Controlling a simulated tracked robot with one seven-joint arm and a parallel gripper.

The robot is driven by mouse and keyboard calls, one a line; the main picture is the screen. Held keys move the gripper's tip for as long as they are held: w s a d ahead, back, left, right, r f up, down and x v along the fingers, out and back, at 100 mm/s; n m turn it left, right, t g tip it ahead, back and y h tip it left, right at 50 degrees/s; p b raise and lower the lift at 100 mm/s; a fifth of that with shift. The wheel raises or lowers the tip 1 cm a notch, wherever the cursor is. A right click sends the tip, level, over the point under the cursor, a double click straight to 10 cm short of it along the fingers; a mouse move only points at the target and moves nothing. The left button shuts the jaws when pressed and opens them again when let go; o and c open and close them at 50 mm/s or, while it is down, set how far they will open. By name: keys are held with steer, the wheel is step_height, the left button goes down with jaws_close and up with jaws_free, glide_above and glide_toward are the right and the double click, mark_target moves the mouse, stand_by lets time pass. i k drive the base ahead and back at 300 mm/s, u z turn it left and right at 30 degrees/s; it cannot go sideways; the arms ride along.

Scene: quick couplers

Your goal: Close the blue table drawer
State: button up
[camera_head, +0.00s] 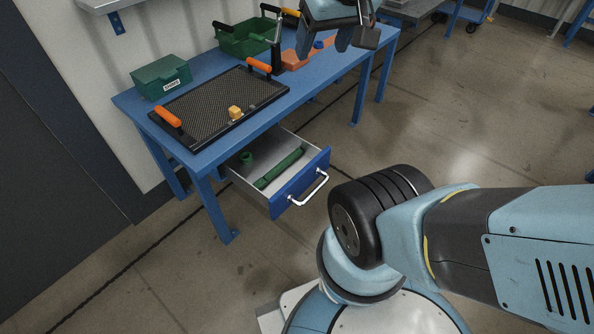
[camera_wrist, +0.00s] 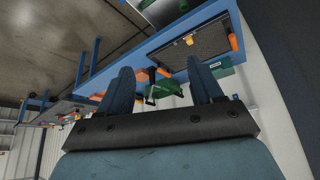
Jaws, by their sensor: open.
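The blue table drawer (camera_head: 301,183) stands pulled out from under the blue table (camera_head: 215,157), with its white bar handle (camera_head: 308,190) facing front right. Inside it lie a green rod (camera_head: 280,168) and a small green round part (camera_head: 246,158). My gripper (camera_head: 323,44) is at the top of the head view, raised near the table's far end and well away from the drawer. Its two fingers stand apart and empty in the wrist view (camera_wrist: 160,68). A grey shape at that view's top edge may be the drawer; I cannot tell.
On the table are a black perforated tray (camera_head: 205,105) with orange handles and a yellow block (camera_head: 235,113), a closed green box (camera_head: 161,78), an open green bin (camera_head: 247,38) and an orange tray (camera_head: 294,60). Floor before the drawer is partly taken up by my arm.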

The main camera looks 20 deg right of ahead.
mark_target(269, 150)
steer(key=z, duration=0.85)
steer(key=k, duration=1.2)
steer(key=u, duration=1)
steer(key=i, duration=1.05)
